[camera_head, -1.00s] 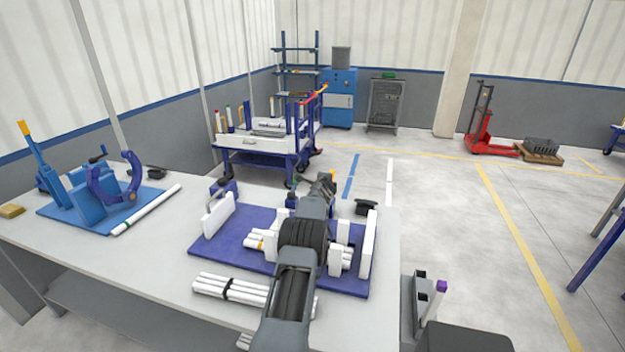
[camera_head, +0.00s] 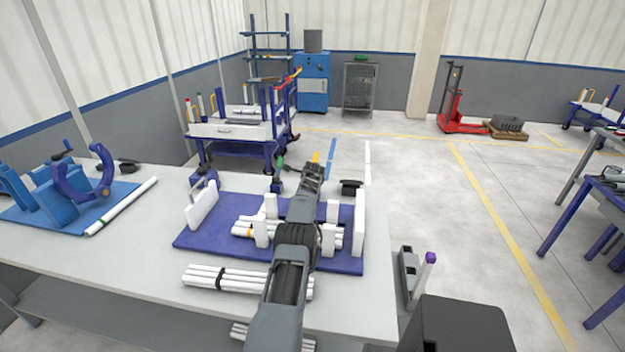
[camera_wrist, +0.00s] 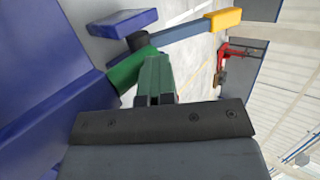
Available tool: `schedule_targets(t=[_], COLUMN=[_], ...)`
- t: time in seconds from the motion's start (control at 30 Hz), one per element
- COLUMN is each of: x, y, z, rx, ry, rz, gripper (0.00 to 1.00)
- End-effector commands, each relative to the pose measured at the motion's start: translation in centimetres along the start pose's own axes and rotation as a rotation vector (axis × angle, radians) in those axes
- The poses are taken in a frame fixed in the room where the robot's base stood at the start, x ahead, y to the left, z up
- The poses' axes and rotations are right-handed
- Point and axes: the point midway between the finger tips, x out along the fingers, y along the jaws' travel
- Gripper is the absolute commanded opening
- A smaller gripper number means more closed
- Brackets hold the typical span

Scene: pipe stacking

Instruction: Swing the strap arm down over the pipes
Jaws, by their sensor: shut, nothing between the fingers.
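White pipes (camera_head: 240,230) lie in a cradle between white uprights on a purple-blue base plate (camera_head: 215,243). My arm hides the middle of the cradle. The strap arm shows in the wrist view as a blue-grey bar (camera_wrist: 182,36) with a yellow end (camera_wrist: 227,19), running from a dark joint. A green piece (camera_wrist: 130,68) sits beside that joint. In the head view the yellow end (camera_head: 316,157) shows just beyond my gripper (camera_head: 313,171). My gripper is shut and empty, its fingers (camera_wrist: 156,78) close to the green piece; I cannot tell if they touch.
A strapped white pipe bundle (camera_head: 215,277) lies on the grey table (camera_head: 150,245) in front of the plate. A blue fixture (camera_head: 75,185) stands at the left. A grey holder (camera_head: 408,275) is at the right edge. Open floor lies beyond, with a cart (camera_head: 235,130) behind.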

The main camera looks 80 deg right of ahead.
Motion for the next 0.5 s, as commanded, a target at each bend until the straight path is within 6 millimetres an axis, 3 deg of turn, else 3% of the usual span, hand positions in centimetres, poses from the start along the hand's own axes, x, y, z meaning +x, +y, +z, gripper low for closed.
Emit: schedule_targets(t=[0.03, 0.33, 0.5], x=[0.8, 0.8, 0.0], y=[1.9, 1.8, 0.8], z=[-0.3, -0.5, -0.4], rx=[0.003, 0.003, 0.002], ry=[0.001, 0.003, 0.002], rz=[0.04, 0.039, 0.033], gripper=[0.0, 0.0, 0.0])
